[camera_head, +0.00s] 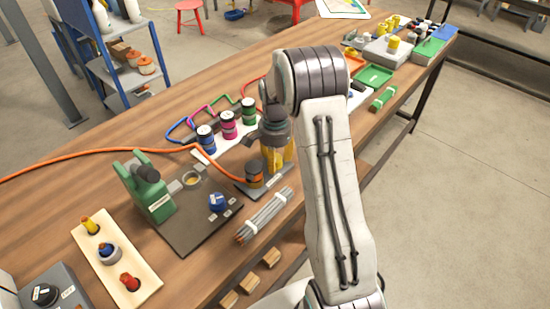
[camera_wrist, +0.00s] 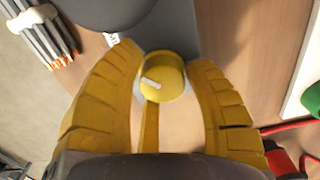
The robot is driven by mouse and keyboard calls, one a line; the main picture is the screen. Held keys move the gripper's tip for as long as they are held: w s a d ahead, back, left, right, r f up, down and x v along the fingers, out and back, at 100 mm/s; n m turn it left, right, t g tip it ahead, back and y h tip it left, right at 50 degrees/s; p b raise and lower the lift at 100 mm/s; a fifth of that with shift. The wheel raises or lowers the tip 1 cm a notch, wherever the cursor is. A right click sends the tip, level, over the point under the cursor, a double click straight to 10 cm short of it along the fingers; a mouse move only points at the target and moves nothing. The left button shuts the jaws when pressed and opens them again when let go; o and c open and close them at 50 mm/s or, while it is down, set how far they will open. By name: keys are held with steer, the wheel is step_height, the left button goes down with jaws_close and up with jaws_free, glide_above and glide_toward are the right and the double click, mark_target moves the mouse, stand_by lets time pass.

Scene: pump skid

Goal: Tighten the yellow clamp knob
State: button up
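The yellow clamp knob (camera_wrist: 165,78) is in the middle of the wrist view, a round yellow cap with a short white mark. A narrow yellow bar (camera_wrist: 150,127) extends from below it toward my gripper's palm. My gripper (camera_wrist: 164,65) has its two yellow ribbed fingers on either side of the knob, spread apart. The knob lies between the fingertips with little gap; I cannot tell whether either finger touches it. In the head view my gripper (camera_head: 277,153) points down over the bench, and the knob is hidden behind it.
A grey plate (camera_wrist: 168,35) lies beside the knob. A bundle of grey rods (camera_head: 264,214) lies in front of my gripper. A green block device (camera_head: 147,192) stands left on a dark plate. An orange hose (camera_head: 130,151) crosses the bench. Colored cans (camera_head: 228,124) stand behind.

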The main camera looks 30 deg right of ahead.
steer(key=o, duration=0.4)
steer(key=shift+r, duration=0.1)
steer(key=shift+c, duration=0.2)
step_height(320, 180, up, 12)
stand_by(0.4)
steer(key=shift+n, duration=0.3)
